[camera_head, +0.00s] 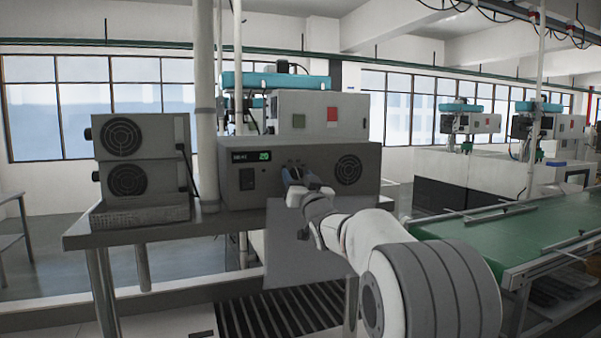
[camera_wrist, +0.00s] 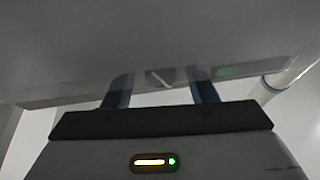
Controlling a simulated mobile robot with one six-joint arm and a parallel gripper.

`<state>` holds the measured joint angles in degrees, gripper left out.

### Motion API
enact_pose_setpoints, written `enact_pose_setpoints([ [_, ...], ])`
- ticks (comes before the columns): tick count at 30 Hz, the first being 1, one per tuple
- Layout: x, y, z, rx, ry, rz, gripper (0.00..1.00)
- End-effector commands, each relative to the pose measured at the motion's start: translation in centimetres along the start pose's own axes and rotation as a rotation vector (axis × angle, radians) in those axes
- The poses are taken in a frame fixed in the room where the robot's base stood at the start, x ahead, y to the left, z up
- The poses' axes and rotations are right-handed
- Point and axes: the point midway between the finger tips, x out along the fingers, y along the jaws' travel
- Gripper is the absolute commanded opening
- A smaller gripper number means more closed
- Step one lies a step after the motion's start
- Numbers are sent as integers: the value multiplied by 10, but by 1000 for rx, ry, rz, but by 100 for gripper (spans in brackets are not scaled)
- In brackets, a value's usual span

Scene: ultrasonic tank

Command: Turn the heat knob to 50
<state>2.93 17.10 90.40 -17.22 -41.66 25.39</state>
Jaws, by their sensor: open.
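The grey control unit (camera_head: 232,186) stands on the table. Its small display (camera_head: 264,156) shows a green 20, with smaller pale characters too small to read. My gripper (camera_head: 293,168) is at the unit's front panel, right of the display, and covers that part of the panel. In the wrist view its two fingers (camera_wrist: 161,80) are apart, one on each side of a small dark knob (camera_wrist: 160,77) with a pale line. I cannot tell whether the fingers touch the knob. The knob is not clear in the head view.
A round vent (camera_head: 348,170) is right of my gripper and a dark switch (camera_head: 247,179) is left of it. Two stacked fan boxes (camera_head: 141,155) and a white pole (camera_head: 205,110) stand to the left. A green conveyor (camera_head: 510,238) lies to the right.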

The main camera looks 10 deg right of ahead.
Motion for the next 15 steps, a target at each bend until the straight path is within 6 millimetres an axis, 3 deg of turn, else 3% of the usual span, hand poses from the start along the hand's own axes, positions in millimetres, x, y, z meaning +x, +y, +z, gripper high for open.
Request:
enact_pose_setpoints([
  [9, 4, 0, 1, 0, -1, 0, 52],
  [15, 4, -1, 1, 0, -1, 0, 36],
])
